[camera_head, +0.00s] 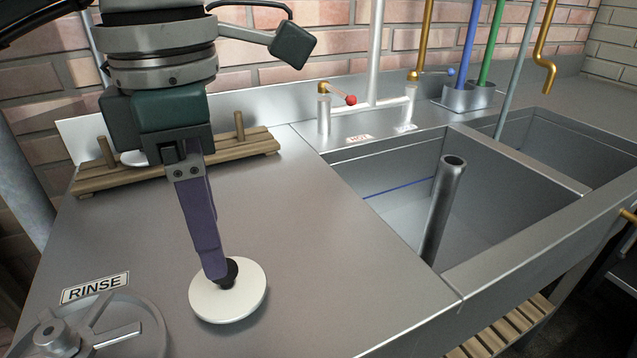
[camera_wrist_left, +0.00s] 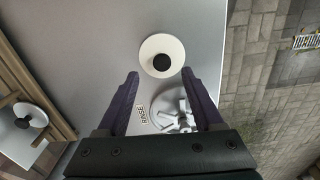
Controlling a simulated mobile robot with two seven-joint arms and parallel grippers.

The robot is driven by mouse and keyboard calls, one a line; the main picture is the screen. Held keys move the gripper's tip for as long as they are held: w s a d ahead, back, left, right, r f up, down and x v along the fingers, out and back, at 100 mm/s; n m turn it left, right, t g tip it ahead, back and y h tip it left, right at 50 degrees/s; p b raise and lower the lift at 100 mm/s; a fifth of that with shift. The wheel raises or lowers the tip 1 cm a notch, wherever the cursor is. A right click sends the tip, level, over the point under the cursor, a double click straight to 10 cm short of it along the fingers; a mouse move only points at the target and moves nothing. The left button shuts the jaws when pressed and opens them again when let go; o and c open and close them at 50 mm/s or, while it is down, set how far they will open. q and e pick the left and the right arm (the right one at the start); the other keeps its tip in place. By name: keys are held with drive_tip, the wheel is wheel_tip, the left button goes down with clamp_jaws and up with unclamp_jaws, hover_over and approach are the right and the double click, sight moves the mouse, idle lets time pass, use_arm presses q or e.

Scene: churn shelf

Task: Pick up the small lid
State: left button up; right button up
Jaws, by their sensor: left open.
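A small round white lid (camera_head: 245,301) with a black knob lies flat on the steel counter in the head view. It also shows in the left wrist view (camera_wrist_left: 148,46), just beyond the fingertips. My left gripper (camera_head: 214,274) points down at it with purple fingers; one finger overlaps the knob in the head view. In the left wrist view the gripper (camera_wrist_left: 160,75) is open and empty, with the fingers spread on either side of the knob's line. The picture does not settle whether a finger touches the lid. My right gripper is not in view.
A wooden rack (camera_head: 240,148) with pegs stands at the back; a second white disc with a dark knob (camera_wrist_left: 28,118) is there. A metal spoked part (camera_head: 120,336) lies by the RINSE label (camera_head: 95,287). A sink (camera_head: 400,190) with an upright pipe (camera_head: 441,215) is right.

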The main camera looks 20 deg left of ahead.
sight(227, 282)
use_arm(q)
drive_tip(key=f, duration=0.4)
drive_tip(key=shift+d+f, duration=0.1)
drive_tip(key=shift+d, duration=0.1)
clamp_jaws()
idle(0.3)
